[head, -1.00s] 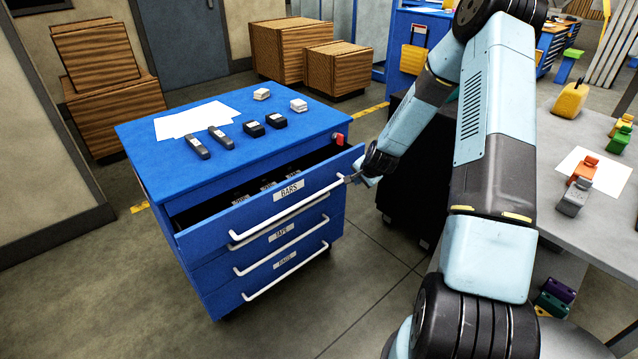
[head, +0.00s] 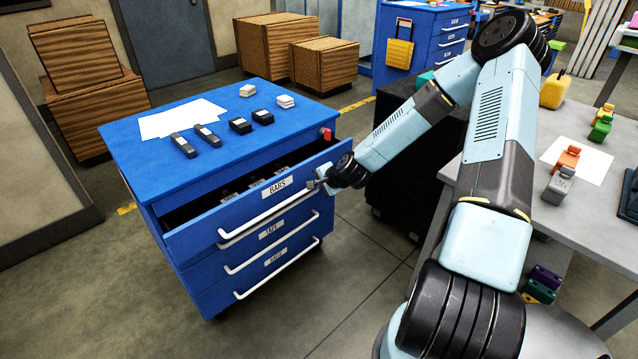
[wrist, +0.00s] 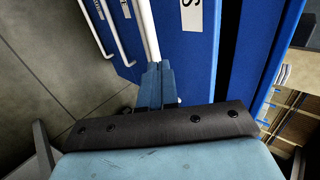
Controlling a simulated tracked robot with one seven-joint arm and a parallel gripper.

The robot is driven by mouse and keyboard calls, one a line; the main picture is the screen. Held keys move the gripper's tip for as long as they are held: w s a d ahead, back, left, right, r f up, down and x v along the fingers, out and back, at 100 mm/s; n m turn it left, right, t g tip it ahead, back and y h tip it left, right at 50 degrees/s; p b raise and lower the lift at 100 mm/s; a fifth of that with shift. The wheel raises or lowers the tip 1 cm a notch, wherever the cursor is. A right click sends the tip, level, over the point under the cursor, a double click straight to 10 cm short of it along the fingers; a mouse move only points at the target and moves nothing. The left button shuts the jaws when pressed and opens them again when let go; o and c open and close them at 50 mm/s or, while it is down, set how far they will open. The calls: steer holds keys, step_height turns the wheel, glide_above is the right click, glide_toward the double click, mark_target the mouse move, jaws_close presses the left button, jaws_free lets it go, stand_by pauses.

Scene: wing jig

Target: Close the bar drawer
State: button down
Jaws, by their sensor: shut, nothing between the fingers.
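The bar drawer (head: 190,232) is the top drawer of the blue cabinet (head: 125,142), labelled BARS. It stands partly open, with several dark items inside. Its white handle (head: 262,217) runs along the front. My gripper (head: 314,183) is at the right end of this handle, fingers shut with nothing between them. In the wrist view the shut fingers (wrist: 155,80) meet the end of the white handle (wrist: 147,30), close to the blue drawer front (wrist: 200,70). I cannot tell whether they touch the handle or the front.
Two lower drawers, TAPE (head: 272,230) and one below, are shut. Papers (head: 180,119), black bars and small blocks lie on the cabinet top. A grey table (head: 585,205) stands at the right. Floor (head: 345,290) in front of the cabinet is clear.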

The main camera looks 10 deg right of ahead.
mark_target(296, 183)
steer(key=w+a+f, duration=0.1)
steer(key=w, duration=0.1)
steer(key=w+a+f, duration=0.2)
steer(key=w, duration=0.1)
steer(key=shift+w+a+f, duration=0.2)
steer(key=shift+w+a, duration=0.05)
steer(key=shift+w, duration=0.1)
steer(key=shift+w+a, duration=0.25)
steer(key=shift+w, duration=0.15)
